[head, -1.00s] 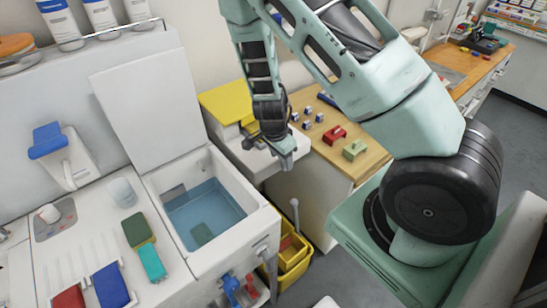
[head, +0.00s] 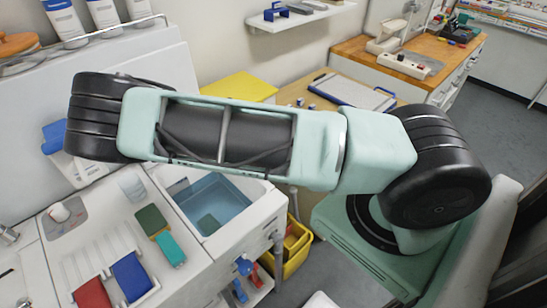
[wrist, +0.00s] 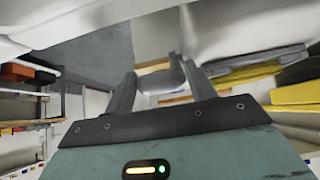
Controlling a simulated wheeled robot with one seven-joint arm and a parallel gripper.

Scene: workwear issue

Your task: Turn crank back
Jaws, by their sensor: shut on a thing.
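In the wrist view my gripper (wrist: 158,84) has its two grey fingers on either side of a grey rounded piece, which I take to be the crank's grip (wrist: 161,83). The fingers are shut on it. The rest of the crank is hard to make out there. In the head view my own arm stretches across the middle, and my gripper is hidden behind it. A white basin (head: 248,222) with blue water stands below the arm. A grey fitting (head: 277,240) sits on its right outer side; I cannot tell whether it belongs to the crank.
A yellow bucket (head: 296,262) stands on the floor right of the basin. A green-and-teal block (head: 171,248) and a rack (head: 95,258) with red and blue pieces are on the left counter. A wooden bench (head: 352,50) is at the back right.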

